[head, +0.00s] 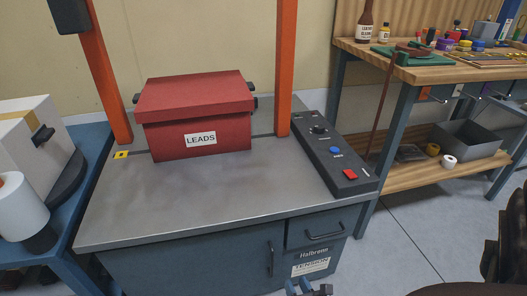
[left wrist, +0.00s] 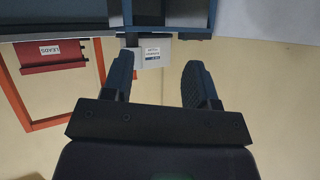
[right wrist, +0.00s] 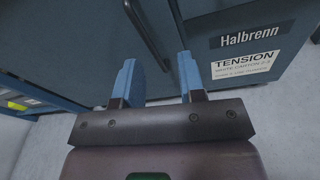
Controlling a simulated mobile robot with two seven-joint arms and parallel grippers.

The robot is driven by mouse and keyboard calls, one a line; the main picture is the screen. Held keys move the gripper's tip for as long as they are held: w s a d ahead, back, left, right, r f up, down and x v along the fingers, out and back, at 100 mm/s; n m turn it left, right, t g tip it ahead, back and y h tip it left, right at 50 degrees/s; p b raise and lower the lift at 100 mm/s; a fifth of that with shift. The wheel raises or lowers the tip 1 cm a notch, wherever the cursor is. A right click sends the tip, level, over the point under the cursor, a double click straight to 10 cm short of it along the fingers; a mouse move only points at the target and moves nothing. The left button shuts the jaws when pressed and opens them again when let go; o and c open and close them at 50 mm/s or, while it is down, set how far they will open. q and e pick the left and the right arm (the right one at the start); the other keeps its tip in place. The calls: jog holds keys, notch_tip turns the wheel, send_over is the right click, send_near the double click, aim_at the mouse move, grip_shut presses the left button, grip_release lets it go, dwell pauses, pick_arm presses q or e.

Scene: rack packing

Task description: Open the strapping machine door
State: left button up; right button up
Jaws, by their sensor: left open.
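The strapping machine (head: 200,205) has a grey steel top, an orange arch and a dark blue cabinet. Its cabinet door (head: 190,268) looks shut. The door's dark bar handle (head: 270,258) is upright near the door's right edge; the handle (right wrist: 147,33) also shows in the right wrist view. My right gripper (head: 308,288) is at the bottom of the head view. In the right wrist view the right gripper (right wrist: 157,60) is open and empty, its blue fingers pointing toward the handle, not closed on it. My left gripper (left wrist: 158,75) is open and empty, away from the door.
A red LEADS box (head: 195,120) sits on the machine top under the arch. A control panel (head: 335,150) is at its right, and a drawer (head: 315,230) lies below. A workbench (head: 450,65) stands right, a blue table (head: 85,165) left. The floor (head: 410,225) on the right is clear.

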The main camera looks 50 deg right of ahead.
aim_at(272, 260)
jog(key=w+n+b, duration=0.1)
jog(key=w, duration=0.3)
jog(key=w+d+f+n+t+y+b, duration=0.1)
jog(key=w, duration=0.2)
jog(key=w+d+f+n+t+b, duration=0.1)
jog(key=w, duration=0.3)
jog(key=shift+w+d+f+n+b, duration=0.2)
jog(key=shift+w+d+n+b, duration=0.05)
jog(key=shift+w+n+b, duration=0.05)
jog(key=shift+c, duration=0.2)
grip_shut()
